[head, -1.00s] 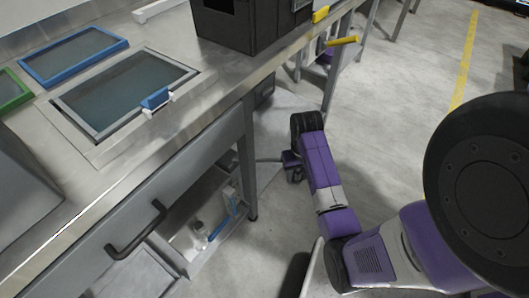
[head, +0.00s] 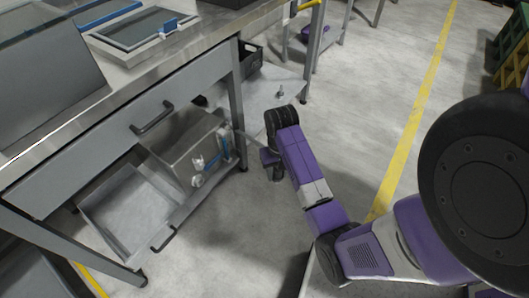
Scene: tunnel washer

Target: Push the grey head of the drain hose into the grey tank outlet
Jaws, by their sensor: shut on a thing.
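A steel tank (head: 180,150) sits on the lower shelf under the bench. Small pale fittings (head: 198,163) and a blue part (head: 223,145) are on its right-facing side; which fitting is the grey outlet is too small to tell. My gripper (head: 266,157) is low, right of the tank and beyond the bench leg, with a gap to the fittings. It is shut, and a thin grey line, seemingly the drain hose (head: 250,136), runs beside it toward the tank. The hose's grey head is too small or hidden to make out at the fingers.
A bench leg (head: 236,120) stands between my gripper and the tank. A pulled-out tray (head: 130,205) lies left of the tank. A lower shelf (head: 262,100) with a small grey piece (head: 280,92) is behind my gripper.

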